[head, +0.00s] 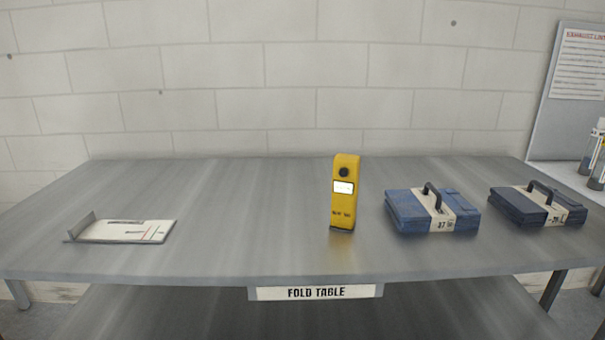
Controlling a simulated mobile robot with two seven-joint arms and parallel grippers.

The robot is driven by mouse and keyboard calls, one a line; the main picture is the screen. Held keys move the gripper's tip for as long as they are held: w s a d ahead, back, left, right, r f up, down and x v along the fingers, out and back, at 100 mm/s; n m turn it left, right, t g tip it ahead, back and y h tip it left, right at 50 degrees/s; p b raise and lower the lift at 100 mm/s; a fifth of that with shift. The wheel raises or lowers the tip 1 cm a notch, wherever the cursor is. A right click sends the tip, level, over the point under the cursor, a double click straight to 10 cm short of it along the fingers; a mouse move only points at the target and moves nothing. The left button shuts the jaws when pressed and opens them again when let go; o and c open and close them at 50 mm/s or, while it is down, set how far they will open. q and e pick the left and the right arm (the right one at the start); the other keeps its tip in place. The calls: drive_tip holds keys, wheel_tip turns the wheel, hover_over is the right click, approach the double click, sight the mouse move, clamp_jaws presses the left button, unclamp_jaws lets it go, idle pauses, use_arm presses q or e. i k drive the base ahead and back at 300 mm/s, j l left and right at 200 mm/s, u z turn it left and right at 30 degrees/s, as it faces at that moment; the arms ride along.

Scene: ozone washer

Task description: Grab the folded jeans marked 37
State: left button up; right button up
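The folded jeans marked 37 (466,212) lie on the fold table, right of the middle. They are a blue denim stack with a pale band around it that reads 37, and a dark handle (432,190) arches up from the top. A second, darker folded stack (507,207) with a similar band and handle lies to their right; its number is hard to read. Neither of my grippers shows in the head view.
The grey fold table (240,240) bears a yellow handheld device (343,213) standing just left of the jeans. A pale card on a holder (120,232) lies at far left. The table between them is clear. Bottles (597,165) stand at the right edge.

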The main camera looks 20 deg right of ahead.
sight(430, 209)
drive_tip(key=z, duration=1.35)
